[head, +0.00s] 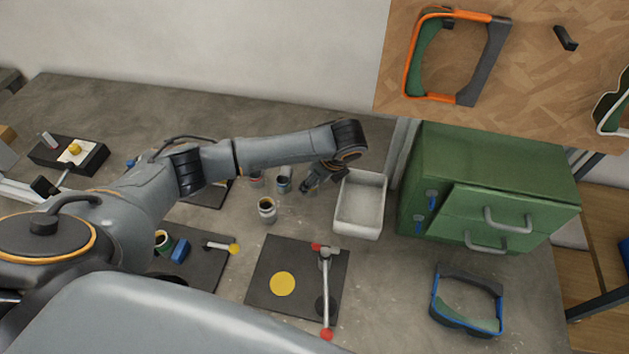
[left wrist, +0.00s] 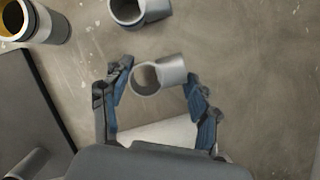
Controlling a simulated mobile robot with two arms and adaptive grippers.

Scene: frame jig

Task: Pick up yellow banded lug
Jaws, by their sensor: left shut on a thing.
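My left gripper (head: 309,187) is over the table just left of the white tray. In the left wrist view my left gripper (left wrist: 158,82) is shut on a plain grey lug (left wrist: 172,70), a short hollow cylinder lying tilted between the fingers. No coloured band shows on its visible side. A grey lug with a yellow inside (left wrist: 38,22) stands apart at the upper left of that view; in the head view it appears to be the lug (head: 267,212) in front of the gripper. Another grey lug (left wrist: 140,10) is at the top. My right gripper is not in view.
The white tray (head: 361,232) is right of the gripper, with the green drawer cabinet (head: 490,190) beyond it. A dark mat (head: 262,262) with a yellow disc (head: 283,284) and a red-ended lever (head: 326,285) lie in front. A blue-framed part (head: 468,325) lies at the right.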

